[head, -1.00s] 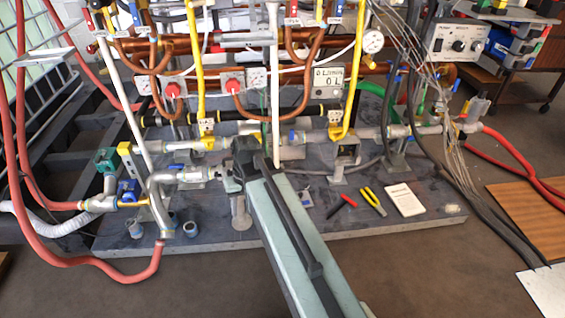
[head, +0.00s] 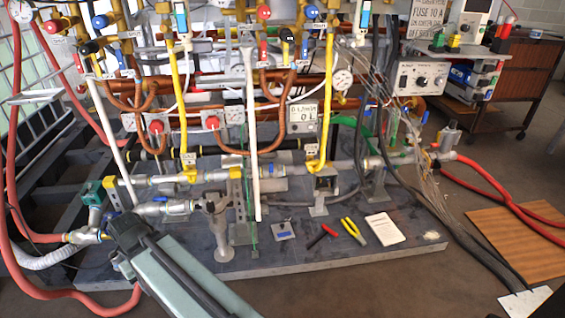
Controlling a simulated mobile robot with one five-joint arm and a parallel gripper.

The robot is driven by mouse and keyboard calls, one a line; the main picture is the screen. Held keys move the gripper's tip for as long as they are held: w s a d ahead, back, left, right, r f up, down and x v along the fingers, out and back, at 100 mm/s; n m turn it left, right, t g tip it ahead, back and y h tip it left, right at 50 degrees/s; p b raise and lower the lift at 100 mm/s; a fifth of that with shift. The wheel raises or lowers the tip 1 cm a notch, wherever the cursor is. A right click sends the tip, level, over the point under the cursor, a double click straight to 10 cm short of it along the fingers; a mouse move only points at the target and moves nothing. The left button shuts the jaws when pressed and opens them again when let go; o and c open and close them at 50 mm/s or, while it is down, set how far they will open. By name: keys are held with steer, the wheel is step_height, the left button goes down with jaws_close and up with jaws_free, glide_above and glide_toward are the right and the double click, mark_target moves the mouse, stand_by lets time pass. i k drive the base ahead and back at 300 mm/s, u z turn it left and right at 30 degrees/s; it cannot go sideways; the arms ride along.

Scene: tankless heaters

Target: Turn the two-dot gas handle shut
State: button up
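Two yellow gas pipes stand in the rig, a left one (head: 183,112) and a right one (head: 328,112). Small pale plates are at their lower ends, a left plate (head: 188,158) and a right plate (head: 312,150); their marks are too small to read. Blue lever handles show higher up, a left one (head: 181,18) and a right one (head: 364,20). I cannot tell which handle bears two dots. My gripper (head: 119,262) is at the lower left, in front of the grey base and apart from these handles. Its fingers are too unclear to show whether it is open.
A grey standing post (head: 219,235) is right of my arm. Red-handled pliers (head: 322,236), yellow pliers (head: 354,231) and a white booklet (head: 386,229) lie on the base (head: 290,262). Hanging cables (head: 420,180) and red hoses (head: 500,195) crowd the right side.

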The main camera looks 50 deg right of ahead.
mark_target(312, 161)
steer(key=u, duration=0.8)
steer(key=k, duration=0.9)
steer(key=z, duration=1.05)
steer(key=i, duration=0.85)
